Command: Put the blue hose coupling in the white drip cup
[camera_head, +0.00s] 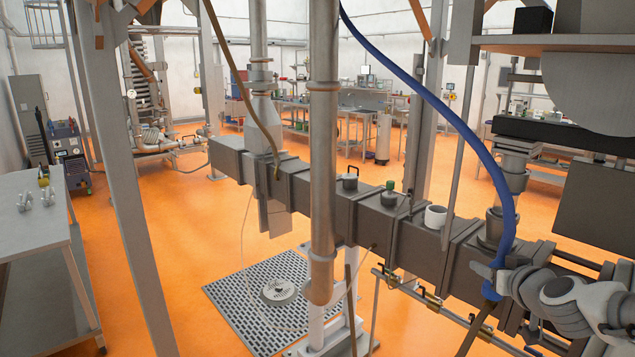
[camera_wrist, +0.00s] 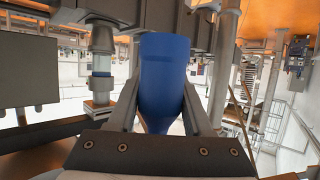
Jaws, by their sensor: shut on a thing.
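The blue hose coupling (camera_head: 491,291) is at the lower right of the head view, at the bottom end of a blue hose (camera_head: 440,110) that curves down from the top. My gripper (camera_head: 496,279) is at the coupling, with my arm reaching in from the right. In the wrist view a blue body (camera_wrist: 166,75) stands between the two fingers, and my gripper (camera_wrist: 163,100) is shut on it. The white drip cup (camera_head: 436,217) stands upright on the grey machine barrel, up and left of my gripper and apart from it. The inside of the cup is mostly hidden.
Thin pipes with brass fittings (camera_head: 432,305) run below. A steel post (camera_head: 323,150) stands left.

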